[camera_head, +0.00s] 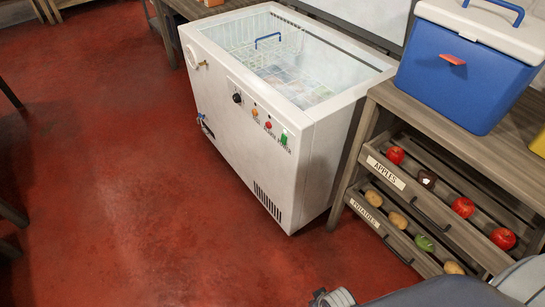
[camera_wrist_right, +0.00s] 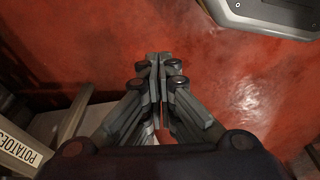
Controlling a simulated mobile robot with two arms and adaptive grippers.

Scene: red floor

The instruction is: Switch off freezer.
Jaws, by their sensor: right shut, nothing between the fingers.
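A white chest freezer (camera_head: 247,139) stands on the red floor in the upper middle of the head view. Its glass top shows wire baskets and packages inside. Its front panel carries a black knob (camera_head: 237,98), an orange button (camera_head: 254,112), a red button (camera_head: 268,125) and a green switch (camera_head: 284,138). My right gripper (camera_wrist_right: 159,58) is shut and empty in the right wrist view, over the red floor. The freezer cannot be made out in that view. A small grey part of my arm shows at the bottom of the head view. My left gripper is not in view.
A wooden shelf (camera_head: 336,205) with drawers of apples and potatoes stands right of the freezer. A blue cooler (camera_head: 440,75) sits on it. The red floor (camera_head: 110,150) in front and left of the freezer is clear. Dark furniture legs stand at the left edge.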

